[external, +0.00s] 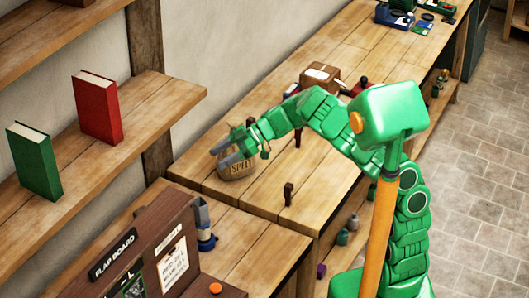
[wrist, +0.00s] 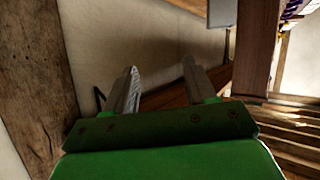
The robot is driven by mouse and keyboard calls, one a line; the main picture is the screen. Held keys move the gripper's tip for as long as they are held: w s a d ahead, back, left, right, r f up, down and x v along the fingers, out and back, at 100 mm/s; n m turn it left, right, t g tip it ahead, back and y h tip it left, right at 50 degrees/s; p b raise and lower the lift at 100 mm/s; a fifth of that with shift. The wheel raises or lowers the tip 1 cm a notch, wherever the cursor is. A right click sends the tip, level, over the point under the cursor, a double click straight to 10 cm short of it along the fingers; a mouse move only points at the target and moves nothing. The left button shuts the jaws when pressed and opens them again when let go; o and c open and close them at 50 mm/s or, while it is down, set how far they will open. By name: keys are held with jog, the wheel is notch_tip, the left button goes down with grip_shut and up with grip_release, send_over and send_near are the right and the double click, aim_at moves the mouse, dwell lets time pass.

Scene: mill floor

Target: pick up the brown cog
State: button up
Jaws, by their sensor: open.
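I cannot make out a brown cog with certainty in either view. A small dark brown piece (external: 288,194) stands upright near the bench's front edge, too small to tell whether it is a cog. My gripper (external: 225,153) is at the end of the reaching green arm, at a tan sack (external: 238,171) with dark lettering on the bench. Whether it touches the sack I cannot tell. In the wrist view the two grey fingers (wrist: 161,84) are apart with nothing between them, facing a pale wall.
A brown box (external: 320,76) and small dark items stand farther along the bench (external: 345,47). A flap board cabinet (external: 140,250) is at the lower left. A shelf (external: 110,150) holds a red book (external: 97,108) and a green book (external: 35,160).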

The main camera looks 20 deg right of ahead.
jog(key=w+d+r+m+t, duration=0.1)
jog(key=w+r+m+t, duration=0.15)
jog(key=w, duration=0.25)
jog(key=w+d+r+m+t+h, duration=0.1)
jog(key=w+r+m+t, duration=0.1)
jog(key=w+t, duration=0.25)
jog(key=w+d+r+m+t, duration=0.1)
jog(key=w+r+m+t, duration=0.1)
jog(key=w, duration=0.4)
jog(key=w+d+f+m+t+h, duration=0.1)
jog(key=w+d+m+t+h, duration=0.4)
jog(key=w+d+m+h, duration=0.5)
jog(key=s+d+f+m+g, duration=0.1)
jog(key=s+d+f+m, duration=0.2)
jog(key=d, duration=0.4)
jog(key=m+g+h, duration=0.2)
jog(key=m+g, duration=0.7)
jog(key=g, duration=0.2)
send_over(289, 184)
jog(key=w, duration=0.1)
notch_tip(289, 184, down, 13)
jog(key=shift+w, duration=0.15)
jog(key=shift+s+f, duration=0.1)
jog(key=shift+s, duration=0.25)
jog(key=shift+f, duration=0.25)
jog(key=shift+s+f, duration=0.2)
jog(key=shift+f, duration=3.4)
